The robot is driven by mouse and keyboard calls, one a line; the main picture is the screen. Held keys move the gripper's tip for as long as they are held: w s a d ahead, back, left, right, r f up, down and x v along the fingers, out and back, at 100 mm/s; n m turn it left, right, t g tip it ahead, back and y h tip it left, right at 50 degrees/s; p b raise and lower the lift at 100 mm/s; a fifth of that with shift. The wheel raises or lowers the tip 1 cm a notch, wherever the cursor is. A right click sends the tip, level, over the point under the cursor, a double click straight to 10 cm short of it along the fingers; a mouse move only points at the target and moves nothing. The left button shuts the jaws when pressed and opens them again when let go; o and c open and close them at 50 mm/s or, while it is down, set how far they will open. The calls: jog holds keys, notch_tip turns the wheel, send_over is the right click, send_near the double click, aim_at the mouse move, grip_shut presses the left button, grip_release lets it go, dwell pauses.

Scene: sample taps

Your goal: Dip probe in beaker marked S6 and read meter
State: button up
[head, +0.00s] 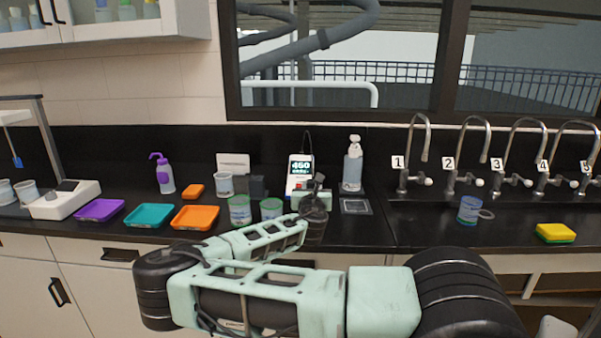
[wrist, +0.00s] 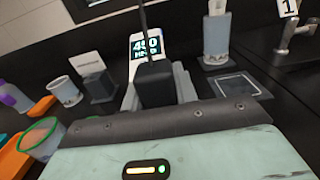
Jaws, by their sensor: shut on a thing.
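The meter (head: 299,172) stands upright at the back of the counter, its screen lit with what looks like 460; it also shows in the wrist view (wrist: 147,47). My gripper (head: 316,203) is in front of the meter, shut on the dark probe handle, whose black block (wrist: 154,85) and cable show in the wrist view. The probe's tip is hidden. Two green-rimmed beakers, one left (head: 239,210) and one nearer my gripper (head: 271,208), stand left of it. A white cup (head: 225,184) is behind them. I cannot read which beaker is marked S6.
Purple (head: 98,210), teal (head: 149,216) and orange (head: 195,218) trays lie to the left. A clear bottle (head: 353,166) stands right of the meter. A blue beaker (head: 468,210) is by the numbered taps, with a yellow sponge (head: 556,232) farther right.

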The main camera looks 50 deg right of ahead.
dwell(0.5)
notch_tip(320, 180, up, 10)
jog(key=p, duration=0.6)
jog(key=shift+f+p, duration=0.25)
jog(key=shift+p, duration=0.15)
dwell(0.4)
jog(key=shift+r+p, duration=1.05)
jog(key=shift+r, duration=0.4)
notch_tip(320, 180, up, 9)
jog(key=p, duration=0.6)
jog(key=shift+p, duration=0.35)
